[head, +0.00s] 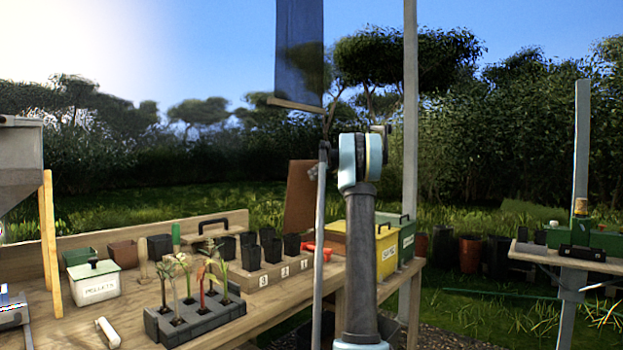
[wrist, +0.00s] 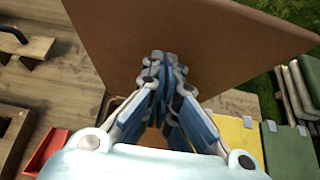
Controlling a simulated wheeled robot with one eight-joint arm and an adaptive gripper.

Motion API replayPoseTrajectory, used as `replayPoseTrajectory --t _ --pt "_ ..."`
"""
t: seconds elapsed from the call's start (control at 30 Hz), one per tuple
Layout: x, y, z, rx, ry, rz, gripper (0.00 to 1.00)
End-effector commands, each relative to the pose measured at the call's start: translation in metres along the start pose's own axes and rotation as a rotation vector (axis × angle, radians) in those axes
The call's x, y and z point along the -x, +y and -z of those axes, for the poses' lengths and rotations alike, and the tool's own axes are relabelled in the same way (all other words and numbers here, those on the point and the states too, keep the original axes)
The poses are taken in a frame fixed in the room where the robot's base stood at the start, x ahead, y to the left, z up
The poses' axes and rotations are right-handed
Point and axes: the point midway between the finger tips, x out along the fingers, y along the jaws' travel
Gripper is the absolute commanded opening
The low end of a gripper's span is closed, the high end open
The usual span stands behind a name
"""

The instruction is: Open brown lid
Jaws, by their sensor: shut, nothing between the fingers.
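The brown lid (head: 300,197) stands up, leaning a little, at the back of the bench in the head view, left of the yellow box. In the wrist view the brown lid (wrist: 200,35) is a large flat panel filling the upper middle. My gripper (wrist: 165,65) is shut with nothing between its fingers. Its fingertips overlap the lower part of the panel in the picture; I cannot tell whether they touch it. The box under the lid is mostly hidden by my gripper in the wrist view. My arm hides the gripper in the head view.
A yellow box (head: 386,253) and a green box (head: 407,239) stand right of the lid. A red tool (head: 315,248), black pots (head: 272,248), a grey seedling tray (head: 195,318) and a white pellets box (head: 95,287) are on the bench. A blue cloth (head: 299,60) hangs above.

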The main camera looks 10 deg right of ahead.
Motion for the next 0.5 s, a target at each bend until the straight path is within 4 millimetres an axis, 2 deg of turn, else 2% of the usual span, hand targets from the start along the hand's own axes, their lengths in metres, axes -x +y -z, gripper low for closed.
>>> replayPoseTrajectory --t 0.1,0.5 --pt "0.011 -0.001 0.012 0.0 0.001 -0.003 0.0" --pt "0.085 0.0 0.001 0.0 0.001 -0.004 0.0"
